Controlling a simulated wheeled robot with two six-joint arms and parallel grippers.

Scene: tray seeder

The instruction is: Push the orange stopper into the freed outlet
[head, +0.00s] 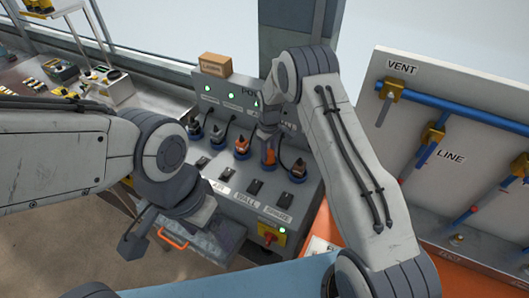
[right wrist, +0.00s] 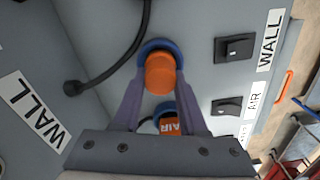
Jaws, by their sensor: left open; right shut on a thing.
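The orange stopper (right wrist: 160,76) is between the fingertips of my right gripper (right wrist: 158,84), which is shut on it. It is at the blue-ringed outlet (right wrist: 152,46) on the grey panel. I cannot tell how deep it sits. In the head view the stopper (head: 268,156) shows below my right gripper (head: 267,136), which my arm partly hides. My left gripper (head: 172,240) is open and empty in front of the panel's lower left, away from the outlets.
An orange-marked AIR plug (right wrist: 169,126) sits beside the stopper. Several other plugs, such as a dark one (head: 299,169), fill the row. Black switches (head: 255,187) lie below. A red switch on yellow (head: 270,235) is lower. A valve board (head: 455,130) stands right.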

